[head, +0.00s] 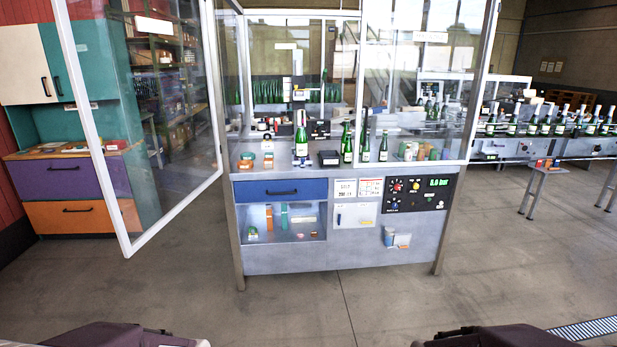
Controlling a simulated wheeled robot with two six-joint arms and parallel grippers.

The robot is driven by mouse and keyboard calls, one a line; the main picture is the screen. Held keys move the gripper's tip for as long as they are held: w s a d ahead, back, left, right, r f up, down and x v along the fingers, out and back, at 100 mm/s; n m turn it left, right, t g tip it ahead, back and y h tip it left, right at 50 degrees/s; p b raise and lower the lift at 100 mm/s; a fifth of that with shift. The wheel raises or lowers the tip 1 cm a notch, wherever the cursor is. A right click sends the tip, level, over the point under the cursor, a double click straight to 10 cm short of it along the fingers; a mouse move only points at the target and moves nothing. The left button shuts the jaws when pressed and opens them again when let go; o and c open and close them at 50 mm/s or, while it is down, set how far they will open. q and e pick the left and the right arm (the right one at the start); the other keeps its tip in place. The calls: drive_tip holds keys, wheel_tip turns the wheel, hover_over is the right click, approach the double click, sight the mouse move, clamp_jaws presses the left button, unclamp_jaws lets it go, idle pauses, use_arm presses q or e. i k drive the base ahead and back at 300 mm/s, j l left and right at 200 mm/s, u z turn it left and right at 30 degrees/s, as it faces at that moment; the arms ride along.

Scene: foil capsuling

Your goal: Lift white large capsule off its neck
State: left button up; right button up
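A green bottle (301,146) stands upright under the machine head in the middle of the workstation. A pale, whitish capsule (301,118) appears to sit over its neck; its size and fit are too small to tell. Neither of my grippers shows; only dark parts of my own body appear at the bottom left and bottom right, far from the bottle.
The workstation (335,255) has glass guards, and a framed glass door (150,130) swung open on the left. A blue drawer (281,190) and control panel (418,192) are on its front. A cabinet (75,190) stands left, a bottle conveyor (530,146) right. The floor in front is clear.

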sight(301, 117)
drive_tip(key=i, duration=3.3)
